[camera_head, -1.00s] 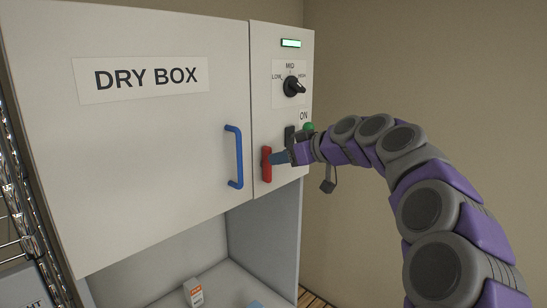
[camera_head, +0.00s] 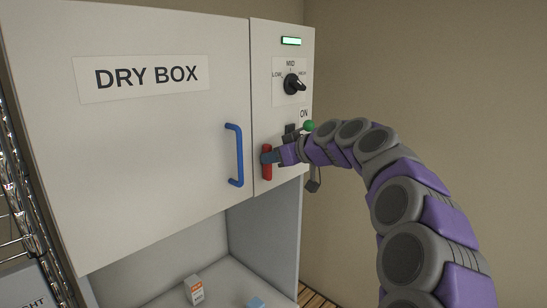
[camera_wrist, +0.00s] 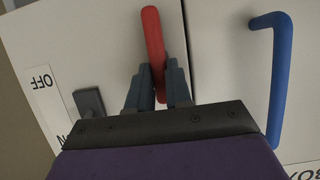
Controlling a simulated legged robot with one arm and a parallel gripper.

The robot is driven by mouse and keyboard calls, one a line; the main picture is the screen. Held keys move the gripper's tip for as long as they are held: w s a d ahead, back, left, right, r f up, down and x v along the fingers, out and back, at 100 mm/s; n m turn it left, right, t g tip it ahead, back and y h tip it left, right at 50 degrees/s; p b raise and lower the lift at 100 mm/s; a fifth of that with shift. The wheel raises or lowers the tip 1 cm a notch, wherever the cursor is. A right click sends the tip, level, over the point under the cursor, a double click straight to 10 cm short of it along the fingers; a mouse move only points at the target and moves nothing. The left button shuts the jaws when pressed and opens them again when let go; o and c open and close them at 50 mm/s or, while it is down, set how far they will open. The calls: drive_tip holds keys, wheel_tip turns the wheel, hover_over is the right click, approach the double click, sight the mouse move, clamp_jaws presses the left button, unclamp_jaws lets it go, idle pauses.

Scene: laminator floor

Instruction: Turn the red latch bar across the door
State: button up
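The red latch bar (camera_head: 267,173) stands upright on the narrow panel at the door's right edge in the head view. My gripper (camera_head: 269,157) reaches it from the right. In the upside-down wrist view the red bar (camera_wrist: 152,32) runs between the two dark blue fingers of my gripper (camera_wrist: 159,72). A finger lies close against each side of the bar, with no clear gap showing. The white DRY BOX door (camera_head: 150,150) is closed, with a blue handle (camera_head: 236,155) to the left of the bar.
A black dial (camera_head: 293,84) and a lit green indicator (camera_head: 291,41) sit above the bar. A green knob (camera_head: 309,126) and a dark switch (camera_wrist: 90,103) are close to my gripper. A small carton (camera_head: 194,290) stands in the open space below. A wire rack (camera_head: 28,200) is at far left.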

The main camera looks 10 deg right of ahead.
clamp_jaws()
drive_tip(key=shift+d, duration=0.1)
drive_tip(key=m+y+p, duration=0.2)
drive_tip(key=m+p, duration=0.1)
drive_tip(key=m, duration=0.1)
drive_tip(key=w+d+f+m+y+p, duration=0.1)
drive_tip(key=m+y+p, duration=0.2)
drive_tip(key=m, duration=0.2)
drive_tip(key=f+m+g+y+p, duration=0.1)
drive_tip(key=m+y+p, duration=0.1)
drive_tip(key=m+p, duration=0.1)
drive_tip(key=shift+w+d+f+m, duration=0.25)
drive_tip(key=shift+d+m, duration=0.15)
drive_tip(key=shift+m, duration=0.3)
drive_tip(key=shift+f, duration=0.15)
idle(0.5)
drive_tip(key=o, duration=0.6)
unclamp_jaws()
drive_tip(key=shift+w+d, duration=0.1)
